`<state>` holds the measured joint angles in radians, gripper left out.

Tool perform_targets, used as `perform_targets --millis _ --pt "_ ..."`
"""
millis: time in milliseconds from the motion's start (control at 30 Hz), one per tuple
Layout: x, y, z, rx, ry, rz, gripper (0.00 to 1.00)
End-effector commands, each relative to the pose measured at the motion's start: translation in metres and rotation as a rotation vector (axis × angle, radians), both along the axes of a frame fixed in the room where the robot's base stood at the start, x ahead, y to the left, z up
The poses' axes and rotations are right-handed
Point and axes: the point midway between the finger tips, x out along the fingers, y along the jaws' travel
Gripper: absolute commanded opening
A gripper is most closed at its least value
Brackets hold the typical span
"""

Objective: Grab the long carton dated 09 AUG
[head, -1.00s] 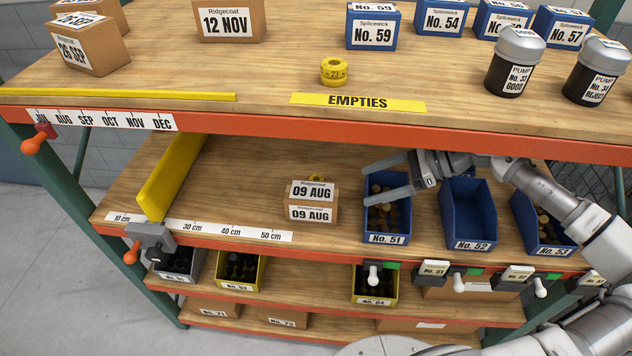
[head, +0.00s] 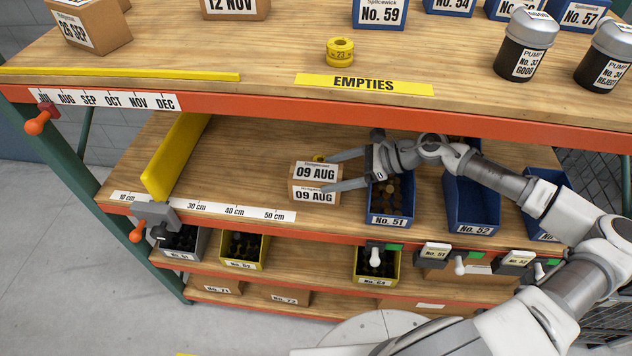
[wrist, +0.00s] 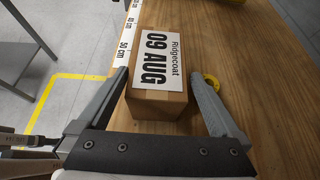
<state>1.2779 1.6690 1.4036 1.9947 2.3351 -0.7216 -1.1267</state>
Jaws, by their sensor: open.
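The carton dated 09 AUG (head: 315,193) stands on the middle shelf, to the left of the blue bin No. 51. It is a brown box with white labels on its top and front. It also shows in the wrist view (wrist: 158,104), lying between my two fingers. My gripper (head: 326,172) is open at the carton's right end, with one finger toward its back and one toward its front. In the wrist view my gripper (wrist: 157,82) has a finger on each side of the carton, with a gap on the right side.
A yellow tape roll (wrist: 211,82) lies behind the carton, close to one finger. The blue bin No. 51 (head: 390,221) stands under my wrist. The upper shelf's orange edge (head: 300,114) hangs above. The shelf left of the carton is clear up to a yellow divider (head: 175,160).

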Motion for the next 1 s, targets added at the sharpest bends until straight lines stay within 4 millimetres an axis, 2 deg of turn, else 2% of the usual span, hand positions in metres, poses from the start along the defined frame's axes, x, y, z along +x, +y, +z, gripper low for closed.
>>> perform_targets --millis 300,633,1000 --pt "0.004 0.039 -0.020 -0.002 0.001 0.003 1.00" --pt "0.006 0.044 -0.023 -0.001 0.000 -0.001 1.00" --pt "0.006 0.044 -0.023 -0.001 0.000 -0.001 0.33"
